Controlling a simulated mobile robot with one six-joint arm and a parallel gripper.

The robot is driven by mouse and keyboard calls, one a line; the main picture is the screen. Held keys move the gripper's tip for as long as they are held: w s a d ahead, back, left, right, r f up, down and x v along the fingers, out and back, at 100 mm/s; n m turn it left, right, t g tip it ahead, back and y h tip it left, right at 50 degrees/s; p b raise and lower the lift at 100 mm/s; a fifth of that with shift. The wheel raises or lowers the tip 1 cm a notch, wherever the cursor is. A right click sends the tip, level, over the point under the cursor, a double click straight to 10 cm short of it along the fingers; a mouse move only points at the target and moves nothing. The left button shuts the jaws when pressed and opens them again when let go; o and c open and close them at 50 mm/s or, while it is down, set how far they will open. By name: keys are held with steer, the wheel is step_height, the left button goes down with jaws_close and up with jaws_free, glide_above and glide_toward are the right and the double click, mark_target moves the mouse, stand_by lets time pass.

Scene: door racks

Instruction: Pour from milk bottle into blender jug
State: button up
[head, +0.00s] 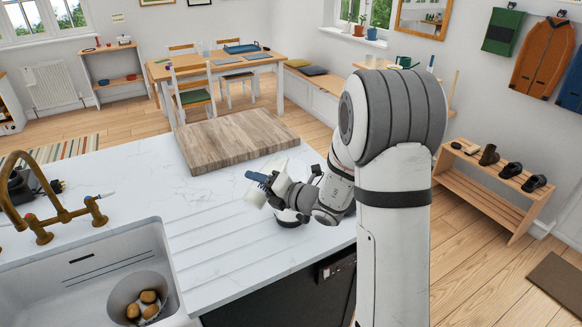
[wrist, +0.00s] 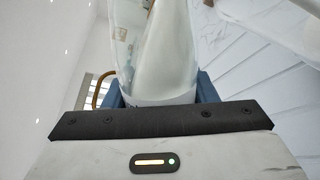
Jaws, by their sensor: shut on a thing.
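My gripper (head: 267,184) is over the worktop beside the sink, shut on the milk bottle (head: 255,194). In the wrist view the bottle (wrist: 160,50) is clear glass with white milk inside, between the blue fingers (wrist: 160,88). The milk lies slanted along one side of the glass, so the bottle is tilted. I cannot make out the jug's opening or whether milk is flowing.
A thick wooden board (head: 235,140) lies on the marble worktop (head: 130,185) behind the gripper. The sink (head: 75,265) with a bowl of brown items (head: 143,297) and a brass tap (head: 50,205) are at the left.

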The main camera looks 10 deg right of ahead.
steer(key=shift+s+m+p, duration=0.1)
steer(key=shift+m+p, duration=0.5)
steer(key=shift+p, duration=0.25)
stand_by(0.5)
steer(key=shift+w+d+r+m+p, duration=0.25)
steer(key=shift+r+m+p, duration=0.15)
steer(key=shift+p, duration=0.25)
steer(key=shift+w+d+r+m+p, duration=0.15)
steer(key=shift+w+r+m+p, duration=0.2)
steer(key=shift+p, duration=0.3)
stand_by(1.4)
steer(key=shift+s, duration=0.15)
